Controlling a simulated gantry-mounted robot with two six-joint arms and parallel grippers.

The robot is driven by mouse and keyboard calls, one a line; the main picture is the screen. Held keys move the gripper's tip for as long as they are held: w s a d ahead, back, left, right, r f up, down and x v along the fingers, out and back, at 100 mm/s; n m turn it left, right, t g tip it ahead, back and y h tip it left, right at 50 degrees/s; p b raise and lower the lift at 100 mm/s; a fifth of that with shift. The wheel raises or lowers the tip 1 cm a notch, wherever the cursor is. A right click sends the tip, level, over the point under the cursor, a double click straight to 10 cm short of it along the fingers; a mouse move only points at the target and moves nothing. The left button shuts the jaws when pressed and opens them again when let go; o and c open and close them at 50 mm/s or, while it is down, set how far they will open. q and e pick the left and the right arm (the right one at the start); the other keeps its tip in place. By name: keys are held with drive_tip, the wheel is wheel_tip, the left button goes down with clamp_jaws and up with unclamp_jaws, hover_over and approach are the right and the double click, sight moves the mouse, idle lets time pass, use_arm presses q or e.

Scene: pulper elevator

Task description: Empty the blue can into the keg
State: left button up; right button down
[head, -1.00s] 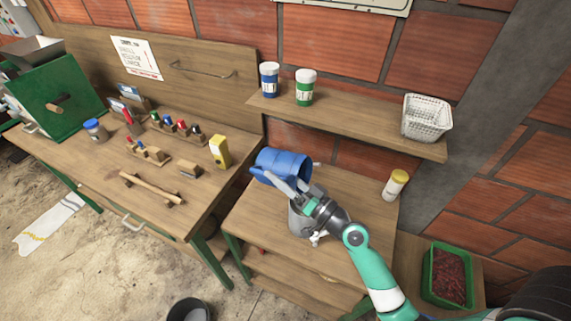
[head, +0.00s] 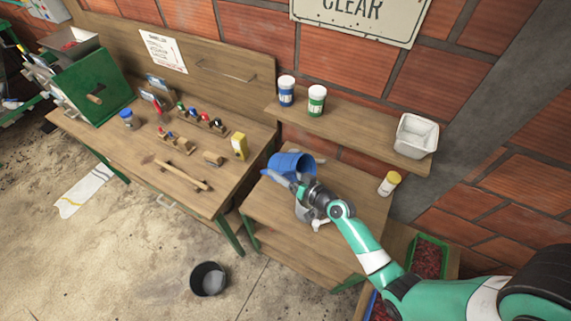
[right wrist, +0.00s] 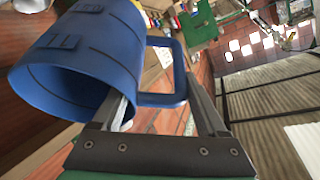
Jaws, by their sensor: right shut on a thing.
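The blue can (head: 293,162) is held in the air, tipped well over, above the small wooden table. My right gripper (head: 296,186) is shut on its handle. The right wrist view shows the can (right wrist: 85,45) large at the upper left, with the loop handle (right wrist: 180,72) between the fingers (right wrist: 165,108). The grey keg (head: 303,213) stands on the table below the gripper, mostly hidden by my right wrist. I cannot tell whether the can's mouth is over the keg's opening or whether anything is flowing. My left gripper is not in view.
A shelf (head: 370,139) above holds a blue-labelled jar (head: 286,92), a green-labelled jar (head: 316,101) and a white basket (head: 416,136). A yellow-lidded jar (head: 389,184) stands right of the keg. The workbench (head: 130,165) is left; a dark bucket (head: 209,280) stands on the floor.

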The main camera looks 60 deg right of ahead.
drive_tip(key=f+g+p, duration=0.2)
drive_tip(key=g, duration=0.1)
drive_tip(key=w+f+n+g+p, duration=0.1)
drive_tip(key=g+p, duration=0.1)
drive_tip(key=g, duration=0.2)
drive_tip(key=w+f+g+p, duration=0.1)
drive_tip(key=f+g+p, duration=0.1)
drive_tip(key=g+p, duration=0.1)
drive_tip(key=shift+f+g+y, duration=0.3)
drive_tip(key=shift+g+y, duration=0.1)
drive_tip(key=shift+g, duration=0.2)
drive_tip(key=shift+d, duration=0.1)
